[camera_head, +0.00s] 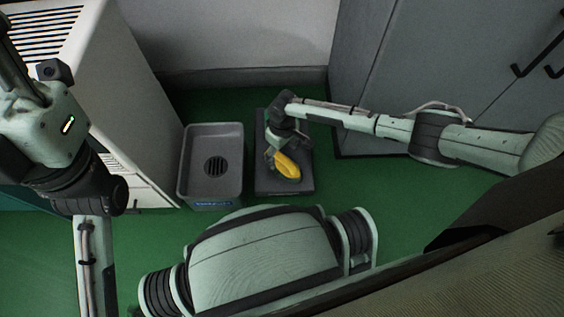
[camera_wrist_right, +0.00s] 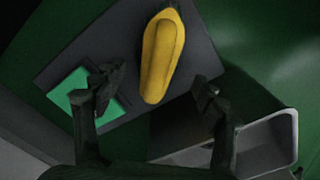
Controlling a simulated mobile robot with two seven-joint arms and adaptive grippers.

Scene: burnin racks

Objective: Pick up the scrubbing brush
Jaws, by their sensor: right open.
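The scrubbing brush (camera_head: 287,166) looks like a long yellow piece and lies on a dark flat tray (camera_head: 292,188) on the floor. In the right wrist view, the yellow brush (camera_wrist_right: 160,58) runs up and down the picture, its near end between my fingers. My right gripper (camera_head: 272,156) is at the brush in the head view. In the right wrist view, my right gripper (camera_wrist_right: 157,84) is open, one finger on each side of the brush, with gaps to both. My left gripper is out of view; only arm parts show.
A grey sink-like bin (camera_head: 183,180) with a dark grate stands left of the tray. A green flat piece (camera_wrist_right: 82,98) lies on the tray by one finger. A white vented cabinet (camera_head: 120,70) is at left, grey cabinets (camera_head: 430,60) at right. Green floor (camera_head: 345,185) is clear right of the tray.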

